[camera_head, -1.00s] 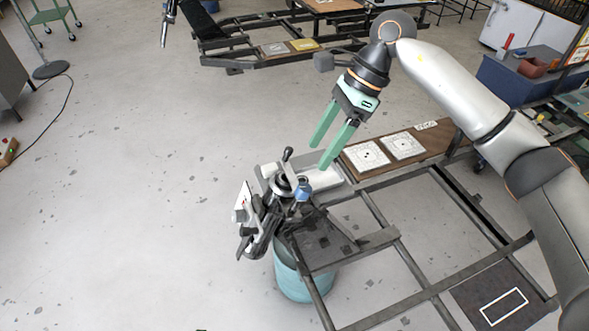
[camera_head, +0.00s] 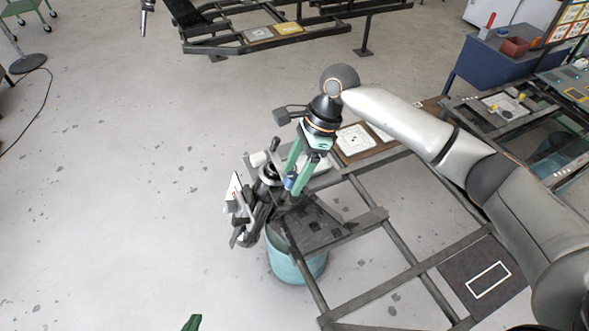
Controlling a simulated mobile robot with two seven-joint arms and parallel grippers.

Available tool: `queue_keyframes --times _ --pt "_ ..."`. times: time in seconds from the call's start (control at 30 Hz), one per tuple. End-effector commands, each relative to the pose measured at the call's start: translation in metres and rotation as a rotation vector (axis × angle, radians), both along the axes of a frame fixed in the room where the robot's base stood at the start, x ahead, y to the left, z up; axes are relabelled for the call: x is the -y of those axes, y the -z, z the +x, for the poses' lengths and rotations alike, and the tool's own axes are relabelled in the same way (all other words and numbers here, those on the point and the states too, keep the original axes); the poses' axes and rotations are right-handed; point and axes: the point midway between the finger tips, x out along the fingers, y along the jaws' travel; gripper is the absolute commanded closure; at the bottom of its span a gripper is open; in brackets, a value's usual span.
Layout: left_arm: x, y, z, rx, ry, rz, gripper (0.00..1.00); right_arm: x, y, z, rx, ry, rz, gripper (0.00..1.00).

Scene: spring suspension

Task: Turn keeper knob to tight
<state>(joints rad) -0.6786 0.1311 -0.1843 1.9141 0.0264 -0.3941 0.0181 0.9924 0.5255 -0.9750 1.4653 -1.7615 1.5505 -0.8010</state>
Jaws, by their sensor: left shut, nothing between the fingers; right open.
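A small blue knob (camera_head: 289,183), which appears to be the keeper knob, sits on the dark clamp-like mechanism (camera_head: 262,200) at the frame's left end. My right gripper (camera_head: 292,180) reaches down to it from above with green fingers spread open. The fingertips are at the knob, one on its left and one on its right in the picture. I cannot tell whether they touch it. The knob's marking is too small to read. Of my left gripper (camera_head: 192,322), only a green fingertip shows at the bottom edge. It is shut, well away from the mechanism.
A dark metal frame (camera_head: 385,235) runs right from the mechanism, with a teal bucket (camera_head: 285,265) under its end. A brown board with white plates (camera_head: 352,140) lies behind my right gripper. The floor at left is open. A blue workbench (camera_head: 495,65) stands back right.

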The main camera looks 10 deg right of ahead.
Motion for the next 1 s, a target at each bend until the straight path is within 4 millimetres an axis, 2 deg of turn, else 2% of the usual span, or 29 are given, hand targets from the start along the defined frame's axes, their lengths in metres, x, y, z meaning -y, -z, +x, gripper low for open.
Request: queue_keyframes --times 0.3,0.9,1.0 --pt "-0.0001 -0.0001 -0.0003 -0.001 0.000 0.000 1.00 -0.0013 0.0025 -0.0002 0.000 0.000 0.001 0.32" --pt "-0.0002 -0.0001 -0.0004 -0.001 0.000 0.000 1.00 -0.0009 0.0019 -0.0001 0.000 0.000 0.001 0.99" --pt "-0.0002 -0.0001 -0.0004 -0.001 0.000 0.000 1.00 -0.0008 0.0019 0.0000 0.000 0.000 0.001 1.00"
